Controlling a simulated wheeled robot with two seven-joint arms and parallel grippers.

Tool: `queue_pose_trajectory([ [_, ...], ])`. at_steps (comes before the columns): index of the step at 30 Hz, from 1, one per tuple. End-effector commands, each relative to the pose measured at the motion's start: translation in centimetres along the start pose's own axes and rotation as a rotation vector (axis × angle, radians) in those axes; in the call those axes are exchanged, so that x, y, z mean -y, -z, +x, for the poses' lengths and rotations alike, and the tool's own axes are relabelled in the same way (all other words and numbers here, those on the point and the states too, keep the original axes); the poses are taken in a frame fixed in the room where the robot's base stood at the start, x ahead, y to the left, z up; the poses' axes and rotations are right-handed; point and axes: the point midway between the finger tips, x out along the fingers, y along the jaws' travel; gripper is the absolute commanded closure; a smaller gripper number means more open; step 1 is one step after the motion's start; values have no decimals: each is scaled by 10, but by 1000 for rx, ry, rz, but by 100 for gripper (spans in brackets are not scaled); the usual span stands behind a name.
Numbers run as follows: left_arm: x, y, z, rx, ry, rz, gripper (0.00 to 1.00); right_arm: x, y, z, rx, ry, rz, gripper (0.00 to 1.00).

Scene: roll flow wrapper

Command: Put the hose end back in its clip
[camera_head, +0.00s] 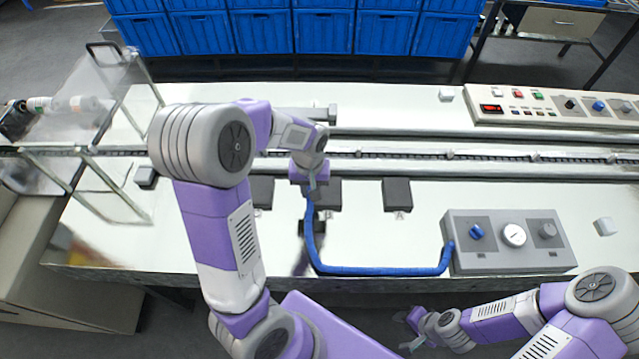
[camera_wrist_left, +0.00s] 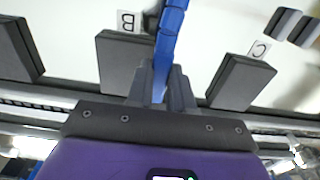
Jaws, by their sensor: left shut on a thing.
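The blue hose (camera_head: 375,271) runs from the grey control box (camera_head: 508,262), along the table's front edge, and up to my left gripper (camera_head: 312,192). In the left wrist view my left gripper (camera_wrist_left: 160,85) is shut on the hose end (camera_wrist_left: 168,35), between its two grey fingers. My right gripper (camera_head: 408,328) is open and empty, low in front of the table. I cannot tell for sure which part is the clip. A pair of small dark blocks with a gap (camera_wrist_left: 295,27) shows at the upper right of the left wrist view. A dark piece (camera_head: 312,227) sits beside the hose.
Several dark blocks, one of them (camera_head: 397,194), stand along the conveyor rail (camera_head: 480,155); labels B and C show in the wrist view. A button panel (camera_head: 550,106) is at the back right. A clear guard frame stands at left. My left arm hides part of the table.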

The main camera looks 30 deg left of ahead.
Motion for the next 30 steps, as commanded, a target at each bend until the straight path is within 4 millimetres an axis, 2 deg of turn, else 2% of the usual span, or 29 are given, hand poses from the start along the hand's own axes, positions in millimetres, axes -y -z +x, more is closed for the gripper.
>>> queue_pose_trajectory([
  [30,88,-53,0,1,0,-4,100,2,0,-6,0,0,0,61],
])
